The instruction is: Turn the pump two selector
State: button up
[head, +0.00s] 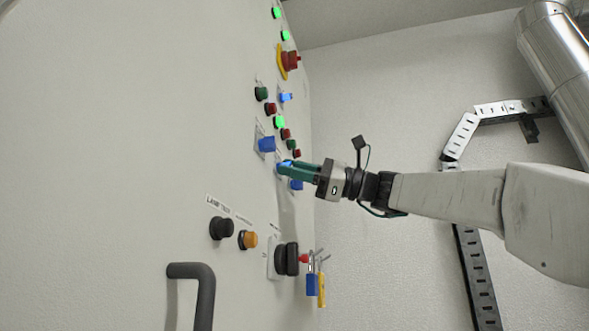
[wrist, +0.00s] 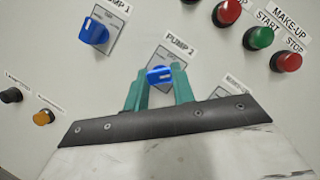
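The pump two selector is a blue knob (wrist: 159,74) on a grey plate under a "PUMP 2" label in the wrist view. In the head view this knob (head: 281,168) is at my fingertips, partly hidden by them. My gripper (wrist: 158,72) has two green fingers, one on each side of the knob, spread apart. A narrow gap seems to show beside the knob, so contact is not clear. In the head view my gripper (head: 290,168) reaches in from the right, facing the panel.
The pump one selector (wrist: 94,31) is to the upper left. Red and green buttons (wrist: 260,38) are to the upper right. Another blue selector (head: 297,185) is close below my fingers. A black rotary switch (head: 287,259) with padlocks (head: 312,285) is lower down.

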jog(key=shift+c, duration=1.3)
jog(key=shift+n, duration=0.3)
jog(key=n+g+h, duration=0.1)
jog(key=n, duration=0.3)
jog(key=n+g+h, duration=0.1)
jog(key=n+h, duration=0.1)
jog(key=n, duration=0.2)
jog(key=shift+w+r+n, duration=0.1)
jog(key=shift+r+n, duration=0.05)
jog(key=shift+n, duration=0.25)
jog(key=o, duration=1)
